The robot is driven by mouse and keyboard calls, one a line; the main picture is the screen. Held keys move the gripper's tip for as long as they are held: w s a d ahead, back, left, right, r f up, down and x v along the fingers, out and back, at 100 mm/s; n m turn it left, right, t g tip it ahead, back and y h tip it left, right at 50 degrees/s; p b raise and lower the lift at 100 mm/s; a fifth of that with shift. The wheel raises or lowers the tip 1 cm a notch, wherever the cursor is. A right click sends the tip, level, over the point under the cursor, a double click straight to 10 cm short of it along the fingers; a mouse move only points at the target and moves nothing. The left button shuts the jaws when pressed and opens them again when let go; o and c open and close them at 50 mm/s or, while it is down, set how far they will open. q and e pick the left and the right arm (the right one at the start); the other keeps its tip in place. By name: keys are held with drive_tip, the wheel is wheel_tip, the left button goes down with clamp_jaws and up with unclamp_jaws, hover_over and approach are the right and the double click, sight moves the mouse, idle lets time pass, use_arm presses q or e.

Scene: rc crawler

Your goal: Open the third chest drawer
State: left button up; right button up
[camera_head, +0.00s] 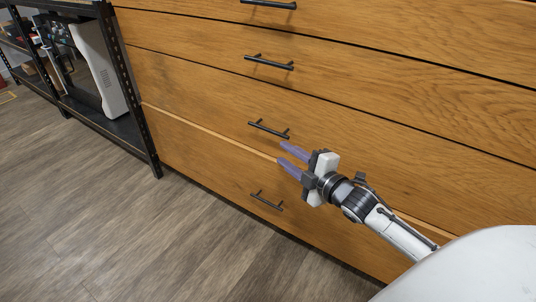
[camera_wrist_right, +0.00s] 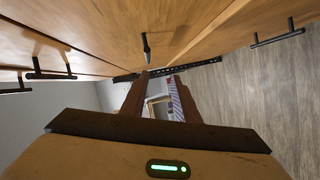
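The wooden chest (camera_head: 400,130) shows several stacked drawers with black bar handles in the head view. The third handle from the top in view (camera_head: 268,130) is just up and left of my right gripper (camera_head: 282,154). In the right wrist view a handle (camera_wrist_right: 146,46), seen nearly end-on, lies just beyond the fingertips (camera_wrist_right: 157,77). My right gripper is open, its two purple fingers apart with nothing between them. A pale strip runs along the top edge of the lowest drawer; I cannot tell whether that drawer stands slightly out. My left gripper is in neither view.
The lowest handle (camera_head: 266,201) is below my right gripper, with two more handles (camera_head: 269,62) higher up. A black metal shelf (camera_head: 110,127) with a white device (camera_head: 98,66) stands left of the chest. The wood-plank floor (camera_head: 130,230) in front is clear.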

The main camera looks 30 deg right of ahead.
sight(271, 132)
drive_tip(key=shift+n+t, duration=0.5)
drive_tip(key=shift+n, duration=0.2)
drive_tip(key=w+b, duration=0.1)
drive_tip(key=w, duration=0.2)
drive_tip(key=w+d+b, duration=0.1)
drive_tip(key=w+b, duration=0.1)
drive_tip(key=w, duration=0.2)
drive_tip(key=w+b, duration=0.1)
drive_tip(key=w, duration=0.2)
drive_tip(key=shift+w+d+r, duration=0.3)
drive_tip(key=shift+d, duration=0.1)
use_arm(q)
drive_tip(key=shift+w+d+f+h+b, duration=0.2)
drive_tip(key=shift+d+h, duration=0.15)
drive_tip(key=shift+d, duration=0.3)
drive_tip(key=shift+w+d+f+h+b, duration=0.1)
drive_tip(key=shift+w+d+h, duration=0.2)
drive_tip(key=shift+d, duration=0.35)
use_arm(e)
drive_tip(key=shift+w, duration=0.7)
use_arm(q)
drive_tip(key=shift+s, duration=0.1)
use_arm(e)
clamp_jaws()
